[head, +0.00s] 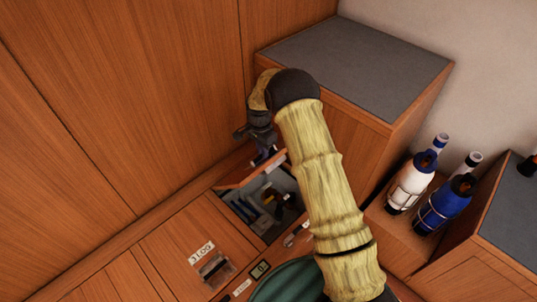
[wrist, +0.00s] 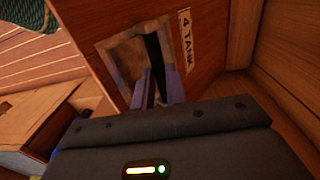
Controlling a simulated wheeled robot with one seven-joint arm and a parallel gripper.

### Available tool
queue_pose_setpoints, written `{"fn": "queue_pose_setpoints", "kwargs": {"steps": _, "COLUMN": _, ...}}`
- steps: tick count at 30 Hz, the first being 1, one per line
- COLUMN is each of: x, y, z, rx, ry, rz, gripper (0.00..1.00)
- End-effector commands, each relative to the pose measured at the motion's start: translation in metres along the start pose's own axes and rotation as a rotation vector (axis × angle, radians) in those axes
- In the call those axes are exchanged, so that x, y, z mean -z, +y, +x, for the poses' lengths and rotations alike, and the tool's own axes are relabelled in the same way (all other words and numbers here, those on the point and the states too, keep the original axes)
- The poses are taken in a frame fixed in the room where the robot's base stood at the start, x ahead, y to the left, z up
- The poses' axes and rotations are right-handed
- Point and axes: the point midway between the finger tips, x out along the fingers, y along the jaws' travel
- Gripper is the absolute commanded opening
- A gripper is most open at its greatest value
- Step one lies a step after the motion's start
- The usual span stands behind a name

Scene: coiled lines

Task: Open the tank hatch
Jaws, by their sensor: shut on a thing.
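The tank hatch (wrist: 222,25) is a wooden panel with a "4 TANK" label (wrist: 186,42) and a metal-framed recess crossed by a dark bar (wrist: 153,48). In the head view the hatch (head: 248,172) stands tilted up, seen nearly edge-on, at the back of an open floor compartment (head: 236,206). My gripper (wrist: 159,88) is shut on the dark bar in the recess. In the head view my gripper (head: 264,152) is at the raised hatch; its fingertips are hard to make out.
Several small items lie inside the compartment. A closed hatch (head: 182,236) with a recessed pull is at its left. A grey-topped cabinet (head: 365,58) stands behind. A green round thing (head: 288,283) is in front.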

Motion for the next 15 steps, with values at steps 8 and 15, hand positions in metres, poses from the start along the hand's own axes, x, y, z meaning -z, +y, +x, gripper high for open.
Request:
{"fn": "queue_pose_setpoints", "kwargs": {"steps": 8, "x": -0.01, "y": -0.0141, "z": 0.006, "rx": 0.02, "ry": 0.003, "rz": -0.013, "gripper": 0.0}}
{"fn": "queue_pose_setpoints", "kwargs": {"steps": 15, "x": -0.0135, "y": -0.0155, "z": 0.0063, "rx": 0.019, "ry": 0.003, "rz": -0.018, "gripper": 0.2}}
